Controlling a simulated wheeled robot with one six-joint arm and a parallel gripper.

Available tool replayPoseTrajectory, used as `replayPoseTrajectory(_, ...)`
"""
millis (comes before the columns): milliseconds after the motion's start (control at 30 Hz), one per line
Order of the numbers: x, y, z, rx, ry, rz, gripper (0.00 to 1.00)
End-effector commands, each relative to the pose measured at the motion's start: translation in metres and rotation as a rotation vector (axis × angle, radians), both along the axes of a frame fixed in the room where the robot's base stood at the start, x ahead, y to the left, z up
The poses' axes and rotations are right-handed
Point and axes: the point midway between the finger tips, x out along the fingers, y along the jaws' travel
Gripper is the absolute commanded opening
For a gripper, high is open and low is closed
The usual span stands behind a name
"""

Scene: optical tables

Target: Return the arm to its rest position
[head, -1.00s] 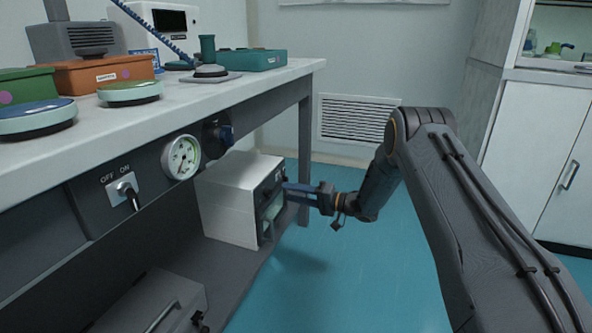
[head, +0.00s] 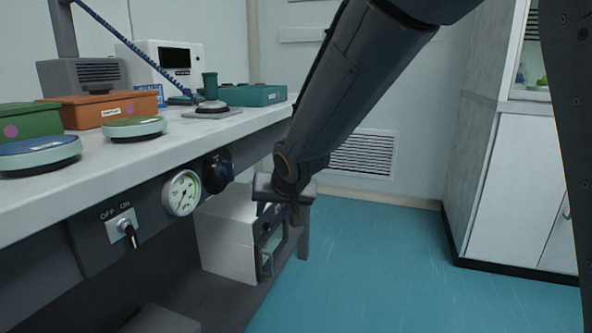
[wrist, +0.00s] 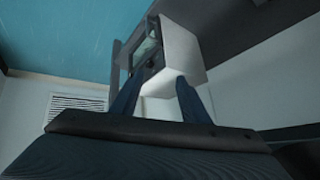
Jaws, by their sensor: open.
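My arm (head: 350,85) reaches down from the upper right in the head view, its wrist beside the front edge of the bench. My gripper (wrist: 158,96) shows two dark blue fingers set apart in the wrist view, with nothing between them held. In the head view its fingers are mostly hidden behind the wrist. The white box-shaped instrument (head: 228,240) stands on the lower shelf beyond the gripper; it also shows past the fingertips in the wrist view (wrist: 180,55). Its front door looks ajar.
The bench top (head: 235,122) carries a teal tray (head: 255,95), an orange box (head: 100,110) and round dishes (head: 133,128). A gauge (head: 182,193) and switch (head: 122,225) are on its front. Blue floor (head: 400,260) is open to the right, before a white cabinet (head: 510,185).

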Motion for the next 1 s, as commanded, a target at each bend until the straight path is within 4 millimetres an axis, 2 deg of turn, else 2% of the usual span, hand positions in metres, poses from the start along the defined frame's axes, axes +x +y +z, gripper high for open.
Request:
replayPoseTrajectory(33,-0.033,-0.001,0.004,-0.035,0.042,0.021,0.42)
replayPoseTrajectory(200,-0.147,-0.013,-0.002,-0.144,0.221,0.124,0.42)
replayPoseTrajectory(300,-0.203,-0.021,-0.005,-0.182,0.313,0.191,0.42)
replayPoseTrajectory(500,-0.286,-0.032,-0.01,-0.221,0.447,0.309,0.42)
replayPoseTrajectory(733,-0.361,-0.044,-0.013,-0.236,0.564,0.436,0.42)
replayPoseTrajectory(1000,-0.354,-0.059,0.016,-0.24,0.576,0.377,0.42)
